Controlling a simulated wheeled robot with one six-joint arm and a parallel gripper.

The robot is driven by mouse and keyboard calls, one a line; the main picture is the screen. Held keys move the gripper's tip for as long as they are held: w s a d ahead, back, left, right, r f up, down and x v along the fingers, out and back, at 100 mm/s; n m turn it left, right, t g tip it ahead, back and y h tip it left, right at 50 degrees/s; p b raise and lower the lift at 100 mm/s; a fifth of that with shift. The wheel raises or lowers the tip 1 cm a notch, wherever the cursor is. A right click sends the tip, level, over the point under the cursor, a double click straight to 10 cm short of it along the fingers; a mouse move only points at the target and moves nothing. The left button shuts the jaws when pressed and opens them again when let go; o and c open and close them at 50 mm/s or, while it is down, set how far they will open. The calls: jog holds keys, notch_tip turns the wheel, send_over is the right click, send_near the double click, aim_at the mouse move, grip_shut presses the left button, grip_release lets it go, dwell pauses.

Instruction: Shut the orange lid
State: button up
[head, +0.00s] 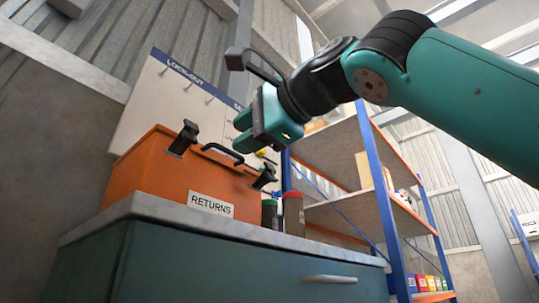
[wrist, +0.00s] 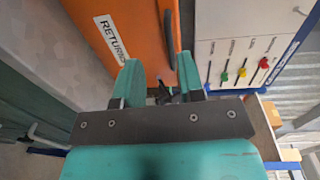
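The orange box (head: 150,178), labelled RETURNS, sits on a grey-topped cabinet. Its orange lid (head: 215,160) carries a black handle (head: 222,153) and two black latches, one at the left (head: 184,138) and one at the right (head: 264,177). The low view does not show clearly whether the lid is fully down. My gripper (head: 243,130) is above the right part of the box, apart from it. In the wrist view my gripper (wrist: 160,62) has its teal fingers spread with a gap between them. The orange surface (wrist: 135,25) and a black latch show beyond them.
The cabinet top (head: 200,222) bears a red-topped canister (head: 293,210) and a green-topped one (head: 269,213) right of the box. A white lockout board (head: 150,95) stands behind. Blue-post shelving (head: 375,190) rises at the right.

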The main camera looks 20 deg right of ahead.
jog(key=p+v, duration=0.2)
jog(key=v, duration=0.4)
jog(key=shift+s+p, duration=0.2)
jog(key=shift+p, duration=0.2)
jog(key=shift+d, duration=0.15)
